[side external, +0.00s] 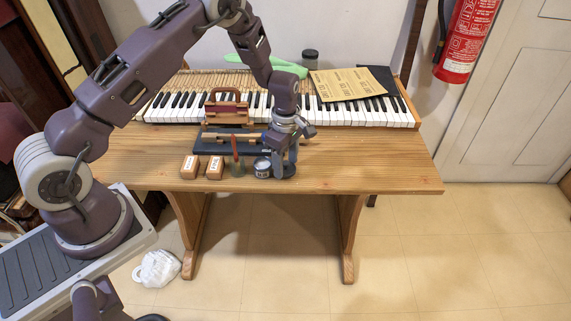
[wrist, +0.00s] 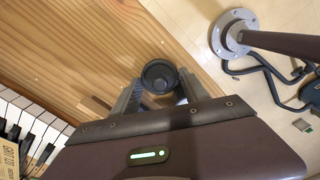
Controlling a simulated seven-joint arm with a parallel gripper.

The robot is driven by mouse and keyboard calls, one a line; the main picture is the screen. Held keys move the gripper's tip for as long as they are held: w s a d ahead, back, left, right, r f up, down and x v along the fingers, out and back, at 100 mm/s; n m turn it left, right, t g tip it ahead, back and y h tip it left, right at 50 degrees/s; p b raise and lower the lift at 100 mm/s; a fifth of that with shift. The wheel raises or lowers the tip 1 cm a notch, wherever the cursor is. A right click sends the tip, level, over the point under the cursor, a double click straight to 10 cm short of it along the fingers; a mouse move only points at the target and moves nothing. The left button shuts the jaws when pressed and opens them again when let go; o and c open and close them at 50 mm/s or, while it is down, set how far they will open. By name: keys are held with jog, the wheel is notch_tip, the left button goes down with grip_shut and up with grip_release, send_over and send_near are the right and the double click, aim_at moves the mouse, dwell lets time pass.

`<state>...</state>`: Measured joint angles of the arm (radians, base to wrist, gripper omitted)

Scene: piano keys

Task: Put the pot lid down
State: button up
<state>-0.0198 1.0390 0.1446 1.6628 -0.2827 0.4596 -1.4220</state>
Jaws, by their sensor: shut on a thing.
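My gripper (side external: 284,166) is low over the front of the wooden table, at the right end of a row of small objects. In the wrist view, its fingers (wrist: 158,92) are closed around a dark round thing with a ring-like rim, which I take to be the pot lid (wrist: 160,76). In the side view the lid is hard to make out among the fingers. A small grey pot (side external: 262,168) with a dark band stands just left of the gripper. I cannot tell whether the lid touches the table.
Two small wooden boxes (side external: 203,167) and a reddish upright stick (side external: 236,147) stand left of the pot. A dark tray (side external: 206,147) lies behind them. The piano keys (side external: 330,113) run along the back. The table's right side (side external: 375,160) is clear.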

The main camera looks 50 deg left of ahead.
jog(key=shift+f, duration=0.45)
jog(key=shift+f, duration=0.1)
jog(key=o, duration=1.3)
